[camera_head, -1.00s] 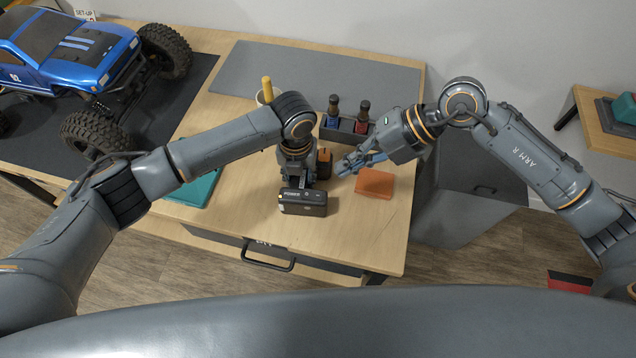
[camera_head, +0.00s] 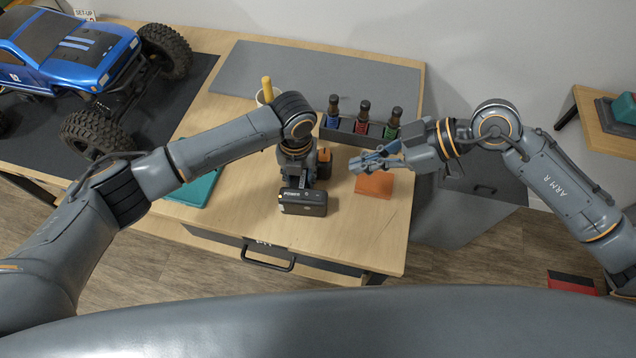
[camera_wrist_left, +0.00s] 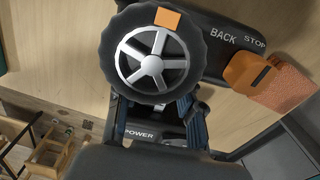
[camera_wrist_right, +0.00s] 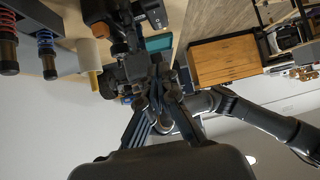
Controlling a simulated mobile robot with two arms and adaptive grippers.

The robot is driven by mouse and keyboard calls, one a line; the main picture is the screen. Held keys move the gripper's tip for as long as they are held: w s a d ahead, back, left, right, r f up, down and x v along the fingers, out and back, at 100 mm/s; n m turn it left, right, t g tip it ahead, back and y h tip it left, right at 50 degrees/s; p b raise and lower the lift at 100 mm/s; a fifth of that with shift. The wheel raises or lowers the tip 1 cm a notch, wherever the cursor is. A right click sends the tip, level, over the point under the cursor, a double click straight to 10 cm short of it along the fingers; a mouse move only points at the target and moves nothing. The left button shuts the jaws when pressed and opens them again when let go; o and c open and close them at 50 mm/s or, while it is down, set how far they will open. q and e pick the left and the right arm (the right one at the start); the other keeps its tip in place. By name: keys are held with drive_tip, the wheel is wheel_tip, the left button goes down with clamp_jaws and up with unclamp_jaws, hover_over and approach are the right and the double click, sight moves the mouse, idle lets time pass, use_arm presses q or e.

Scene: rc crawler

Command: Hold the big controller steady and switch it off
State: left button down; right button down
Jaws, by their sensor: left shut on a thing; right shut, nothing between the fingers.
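The big controller (camera_head: 303,203) is a black unit on the bench with a POWER label on its near face. In the left wrist view it has a silver-spoked wheel (camera_wrist_left: 152,58), BACK and STOP lettering, and a POWER label (camera_wrist_left: 140,134). My left gripper (camera_head: 298,178) comes down from above and is shut on the controller; its fingers partly hide the body. My right gripper (camera_head: 362,162) is shut and empty, above the orange block and right of the controller, apart from it. The right wrist view shows its closed fingers (camera_wrist_right: 160,98). I cannot make out the switch position.
An orange block (camera_head: 374,186) lies right of the controller. A teal item (camera_head: 196,188) lies left. A blue crawler truck (camera_head: 75,50) stands far left.

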drive_tip(key=shift+a+f, duration=0.1)
hover_over(304, 191)
drive_tip(key=d, duration=0.3)
drive_tip(key=f, duration=0.6)
drive_tip(key=shift+s+f, duration=0.2)
drive_tip(key=shift+s, duration=0.05)
wheel_tip(304, 191, down, 2)
drive_tip(key=shift+f, duration=0.8)
drive_tip(key=shift+a+f, duration=0.1)
drive_tip(key=shift+f, duration=0.15)
drive_tip(key=shift+a, duration=0.15)
